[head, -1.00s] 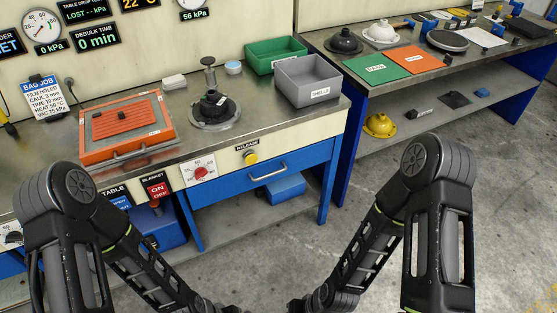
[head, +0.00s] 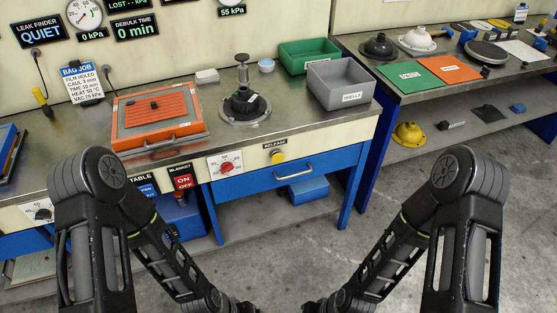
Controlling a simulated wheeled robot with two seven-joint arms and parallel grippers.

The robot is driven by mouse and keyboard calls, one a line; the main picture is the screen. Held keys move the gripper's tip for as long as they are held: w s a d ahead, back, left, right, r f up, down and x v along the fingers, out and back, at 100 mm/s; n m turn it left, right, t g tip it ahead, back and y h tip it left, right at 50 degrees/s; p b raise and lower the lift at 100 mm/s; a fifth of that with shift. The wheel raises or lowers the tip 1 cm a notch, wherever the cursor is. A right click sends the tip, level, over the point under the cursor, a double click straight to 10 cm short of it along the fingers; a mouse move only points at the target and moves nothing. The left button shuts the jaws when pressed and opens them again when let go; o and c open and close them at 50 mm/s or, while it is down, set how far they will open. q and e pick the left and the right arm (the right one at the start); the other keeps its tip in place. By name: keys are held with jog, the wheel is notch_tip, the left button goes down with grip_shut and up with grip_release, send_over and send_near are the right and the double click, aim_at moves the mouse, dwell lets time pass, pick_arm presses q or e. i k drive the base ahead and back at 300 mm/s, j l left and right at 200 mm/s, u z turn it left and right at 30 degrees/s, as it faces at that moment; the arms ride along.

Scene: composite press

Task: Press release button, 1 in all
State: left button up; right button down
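The yellow release button (head: 277,157) sits on the cream front panel of the bench, under a black RELEASE label (head: 275,145). Nothing covers it. My two arms reach down from the left and right sides of the head view. Their lower ends meet the bottom edge of the picture, well below and apart from the button. My grippers' fingertips are not visible, so I cannot see what they hold.
A red dial (head: 226,167) and a BLANKET ON/OFF switch (head: 183,182) lie left of the button. A drawer handle (head: 294,172) is just below it. On the bench stand an orange framed press (head: 157,117), a black mould (head: 245,105) and a grey SHELLS bin (head: 343,86).

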aim_at(277, 158)
jog(key=z, duration=1.75)
jog(key=k+j, duration=0.4)
jog(key=k, duration=0.25)
